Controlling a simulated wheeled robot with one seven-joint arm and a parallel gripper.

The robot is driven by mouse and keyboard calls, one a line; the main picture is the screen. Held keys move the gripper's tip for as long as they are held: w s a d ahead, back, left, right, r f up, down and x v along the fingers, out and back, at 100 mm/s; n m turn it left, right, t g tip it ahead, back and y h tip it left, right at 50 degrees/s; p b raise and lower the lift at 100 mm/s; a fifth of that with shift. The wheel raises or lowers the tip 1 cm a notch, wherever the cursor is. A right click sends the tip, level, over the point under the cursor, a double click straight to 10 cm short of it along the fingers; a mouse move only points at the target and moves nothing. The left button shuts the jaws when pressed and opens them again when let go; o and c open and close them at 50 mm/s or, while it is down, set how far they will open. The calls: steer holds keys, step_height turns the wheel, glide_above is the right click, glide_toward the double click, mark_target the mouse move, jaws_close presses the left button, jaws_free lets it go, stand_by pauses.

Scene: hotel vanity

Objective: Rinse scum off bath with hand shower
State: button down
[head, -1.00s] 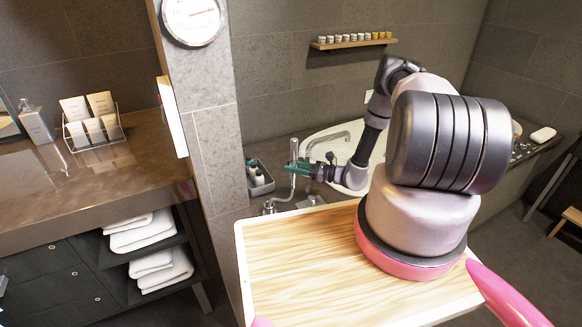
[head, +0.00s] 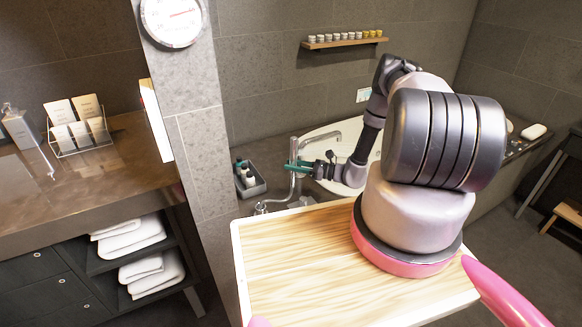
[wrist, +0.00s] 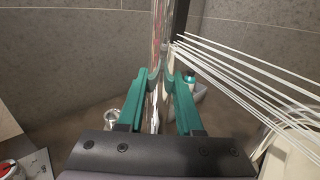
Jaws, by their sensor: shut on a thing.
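My gripper (head: 291,167) has green fingers and is shut on the upright chrome hand shower (head: 293,152). In the wrist view the fingers (wrist: 161,78) close around its shiny shaft (wrist: 161,30). Thin white streaks like water jets (wrist: 225,75) fan out from near the shower to the right and down, towards a white curved rim. The white bath (head: 320,132) lies behind my gripper, largely hidden by my arm. A chrome spout (head: 322,139) shows at its edge. I cannot make out any scum on it.
A grey tray with bottles (head: 249,183) stands left of the hand shower. A chrome fitting (head: 262,207) is below it. A stone pillar (head: 192,120) separates the bath from the vanity (head: 80,185). A small wall shelf (head: 345,42) holds several little jars.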

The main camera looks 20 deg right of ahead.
steer(key=w+d, duration=0.3)
steer(key=d, duration=0.9)
steer(key=shift+d+r+g, duration=0.15)
steer(key=shift+r+g, duration=0.1)
steer(key=shift+g, duration=0.05)
steer(key=shift+w, duration=0.15)
steer(key=w+d+y, duration=0.1)
steer(key=w+d, duration=0.2)
steer(key=d, duration=1)
steer(key=shift+w+d+r, duration=0.15)
steer(key=shift+w+r, duration=0.1)
